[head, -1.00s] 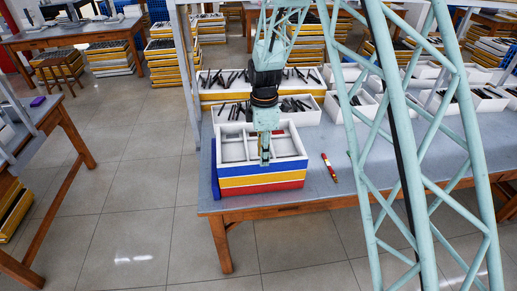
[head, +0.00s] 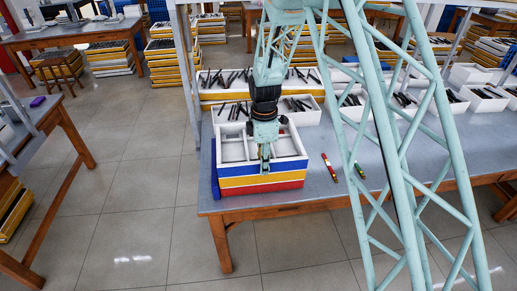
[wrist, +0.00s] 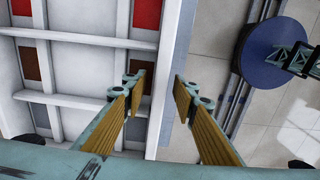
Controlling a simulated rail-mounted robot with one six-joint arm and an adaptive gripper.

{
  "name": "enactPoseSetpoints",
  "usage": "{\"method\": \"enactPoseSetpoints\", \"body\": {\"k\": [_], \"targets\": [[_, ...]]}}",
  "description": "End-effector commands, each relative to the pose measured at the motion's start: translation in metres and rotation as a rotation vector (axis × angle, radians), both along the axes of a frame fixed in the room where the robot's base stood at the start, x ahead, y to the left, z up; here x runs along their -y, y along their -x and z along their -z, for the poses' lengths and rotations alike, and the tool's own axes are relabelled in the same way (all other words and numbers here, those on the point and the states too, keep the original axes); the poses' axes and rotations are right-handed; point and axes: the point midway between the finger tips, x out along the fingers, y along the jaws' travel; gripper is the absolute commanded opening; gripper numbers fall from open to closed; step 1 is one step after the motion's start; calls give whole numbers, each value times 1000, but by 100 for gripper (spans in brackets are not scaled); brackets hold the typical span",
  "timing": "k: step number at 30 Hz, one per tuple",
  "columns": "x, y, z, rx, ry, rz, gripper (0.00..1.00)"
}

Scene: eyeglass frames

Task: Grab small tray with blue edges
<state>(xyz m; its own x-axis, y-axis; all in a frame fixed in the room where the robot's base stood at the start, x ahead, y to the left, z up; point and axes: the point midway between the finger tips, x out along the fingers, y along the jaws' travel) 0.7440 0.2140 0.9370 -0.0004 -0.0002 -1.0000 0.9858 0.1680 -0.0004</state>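A stack of shallow trays stands at the table's front left corner in the head view. Its top tray (head: 291,143) is white inside with dividers, and a blue band (head: 240,172) runs along the front just under it. My gripper (head: 265,160) points down at the front wall of that top tray. In the wrist view, the divided white tray (wrist: 85,40) fills the left side, with brown and red pieces in its compartments. My fingers (wrist: 160,84) are apart, with the tray's edge between them in the picture. I cannot tell whether they touch it.
Yellow and red trays (head: 262,191) lie lower in the stack. A blue piece (head: 214,170) stands at its left side. A red pen (head: 329,166) and a green one (head: 360,170) lie to the right. Trays of dark eyeglass parts (head: 297,105) stand behind.

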Motion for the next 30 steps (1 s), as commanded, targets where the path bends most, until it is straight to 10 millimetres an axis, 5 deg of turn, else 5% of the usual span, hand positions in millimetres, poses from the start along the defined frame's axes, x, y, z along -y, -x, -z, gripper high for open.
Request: {"method": "enactPoseSetpoints", "body": {"k": [14, 23, 30], "targets": [[0, 0, 0, 0, 0, 0, 26], [0, 0, 0, 0, 0, 0, 2], [0, 0, -1, 1, 0, 0, 0]]}}
